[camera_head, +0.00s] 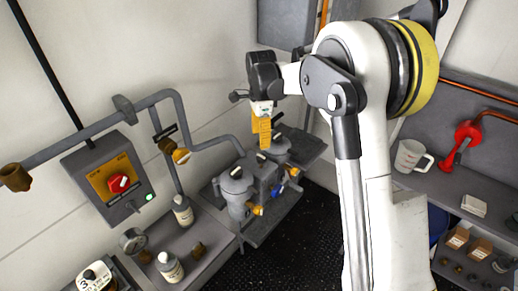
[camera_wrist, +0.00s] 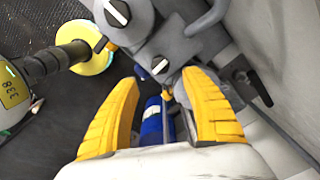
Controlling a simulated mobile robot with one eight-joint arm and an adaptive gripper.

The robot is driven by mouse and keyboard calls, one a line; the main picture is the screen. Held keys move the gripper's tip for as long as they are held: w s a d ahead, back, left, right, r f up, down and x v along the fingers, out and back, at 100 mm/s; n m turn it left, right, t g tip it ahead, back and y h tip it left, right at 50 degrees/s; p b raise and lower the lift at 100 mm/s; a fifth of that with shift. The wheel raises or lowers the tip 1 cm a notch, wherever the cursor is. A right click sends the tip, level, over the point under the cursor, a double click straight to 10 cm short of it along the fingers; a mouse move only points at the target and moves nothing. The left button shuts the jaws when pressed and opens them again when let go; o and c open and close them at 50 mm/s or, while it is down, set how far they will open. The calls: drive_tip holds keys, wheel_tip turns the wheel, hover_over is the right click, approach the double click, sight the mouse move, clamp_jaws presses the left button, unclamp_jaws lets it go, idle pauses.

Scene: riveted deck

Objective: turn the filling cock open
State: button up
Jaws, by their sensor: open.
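My gripper (camera_head: 262,138) hangs above the grey twin-pot valve unit (camera_head: 263,172), its yellow fingers pointing down. In the wrist view its two fingers (camera_wrist: 161,88) stand apart with nothing gripped. A blue cylindrical part (camera_wrist: 152,122) shows between the fingers, lower than the tips in the picture; I cannot tell whether it touches them.
Dark knobs with white stripes (camera_wrist: 117,12) sit just beyond the fingers. A control box (camera_head: 108,181) with a red knob is on the left wall. White bottles (camera_head: 183,211) stand on the left bench. A white jug (camera_head: 410,156) stands on the right counter. Dark floor (camera_head: 290,240) is clear.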

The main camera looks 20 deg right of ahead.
sight(260, 156)
wheel_tip(260, 156, down, 9)
drive_tip(key=shift+f+b, duration=0.1)
drive_tip(key=shift+b, duration=0.55)
drive_tip(key=c, duration=1.2)
